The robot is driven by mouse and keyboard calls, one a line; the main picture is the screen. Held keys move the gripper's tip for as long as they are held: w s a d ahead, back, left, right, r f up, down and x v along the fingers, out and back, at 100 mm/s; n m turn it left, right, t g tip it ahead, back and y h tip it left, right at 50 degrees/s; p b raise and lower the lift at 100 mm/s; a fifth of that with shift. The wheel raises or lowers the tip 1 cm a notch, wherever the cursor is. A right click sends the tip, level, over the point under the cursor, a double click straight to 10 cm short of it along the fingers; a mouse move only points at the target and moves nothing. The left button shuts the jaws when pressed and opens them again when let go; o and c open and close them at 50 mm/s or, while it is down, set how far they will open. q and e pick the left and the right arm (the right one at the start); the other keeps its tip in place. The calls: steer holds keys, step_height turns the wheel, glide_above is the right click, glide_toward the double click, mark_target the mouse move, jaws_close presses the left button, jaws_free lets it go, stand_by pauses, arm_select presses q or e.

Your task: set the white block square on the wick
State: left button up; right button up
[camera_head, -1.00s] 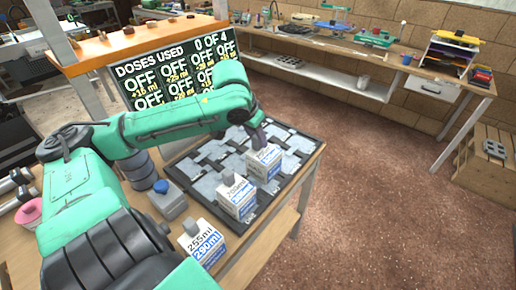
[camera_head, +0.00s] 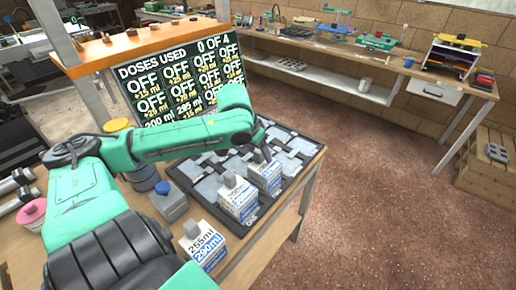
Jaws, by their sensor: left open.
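A white labelled block (camera_head: 264,178) with a grey knob stands on the near part of the dark tray (camera_head: 284,196), on grey wick pads. My left gripper (camera_head: 261,151) is just above this block at its knob. It is open, its fingers small and partly hidden by my arm. A second white block (camera_head: 238,201), marked 200 ml, stands close beside it on the tray's near left. A third block (camera_head: 204,247), marked 255 and 290 ml, stands on the bench in front of the tray. The pad under the first block is hidden, so I cannot tell whether it is square.
A dark board (camera_head: 181,73) reads doses used 0 of 4. Grey pads (camera_head: 285,150) fill the tray's far part. A grey box with a blue button (camera_head: 169,203) and a pink-topped pot (camera_head: 32,212) stand on the bench. Open floor lies to the right.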

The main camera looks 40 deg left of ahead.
arm_select(q)
steer(key=v, duration=1.2)
steer(key=shift+p, duration=0.3)
steer(key=shift+r, duration=0.15)
